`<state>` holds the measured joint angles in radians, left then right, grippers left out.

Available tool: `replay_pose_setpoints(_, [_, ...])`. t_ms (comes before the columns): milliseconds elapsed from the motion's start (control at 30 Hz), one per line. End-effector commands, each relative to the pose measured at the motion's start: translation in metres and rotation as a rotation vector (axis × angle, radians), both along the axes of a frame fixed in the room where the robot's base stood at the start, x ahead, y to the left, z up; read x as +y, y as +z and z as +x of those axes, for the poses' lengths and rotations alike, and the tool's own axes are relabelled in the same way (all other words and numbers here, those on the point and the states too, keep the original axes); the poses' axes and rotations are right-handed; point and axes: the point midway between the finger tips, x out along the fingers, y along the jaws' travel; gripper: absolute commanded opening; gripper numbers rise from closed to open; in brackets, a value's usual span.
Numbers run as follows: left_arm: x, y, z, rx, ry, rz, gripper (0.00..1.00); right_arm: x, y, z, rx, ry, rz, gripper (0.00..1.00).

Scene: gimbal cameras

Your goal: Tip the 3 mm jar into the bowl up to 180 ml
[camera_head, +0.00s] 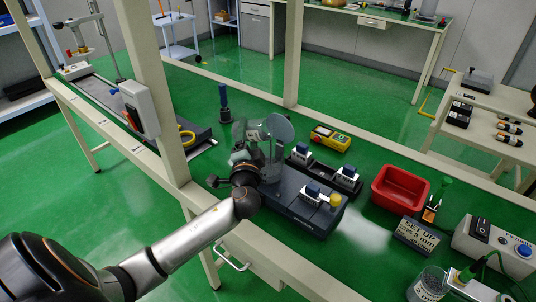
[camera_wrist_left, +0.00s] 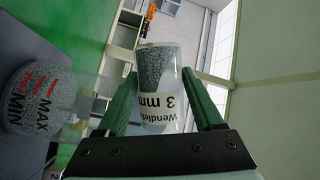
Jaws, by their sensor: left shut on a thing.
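The 3 mm jar (camera_wrist_left: 162,75) is clear, with a white label reading "3 mm" and grey granules lying at a slant inside. My left gripper (camera_wrist_left: 160,105) is shut on it with green fingers on both sides. In the head view my left gripper (camera_head: 241,155) is above the blue-grey machine, beside the clear bowl (camera_head: 272,168). I cannot tell whether granules are falling. My right gripper is not in view.
A glass beaker (camera_head: 428,285) is at bottom right. A frame post (camera_head: 150,85) rises left of my gripper.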

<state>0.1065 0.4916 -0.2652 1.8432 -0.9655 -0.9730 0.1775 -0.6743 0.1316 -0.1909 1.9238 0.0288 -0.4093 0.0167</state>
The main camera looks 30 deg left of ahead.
Motion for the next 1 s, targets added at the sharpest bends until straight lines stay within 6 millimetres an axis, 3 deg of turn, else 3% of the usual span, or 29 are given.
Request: replay_pose_setpoints(1000, [0.0005,0.0010,0.0001,0.005,0.000,0.053,0.00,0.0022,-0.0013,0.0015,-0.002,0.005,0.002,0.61])
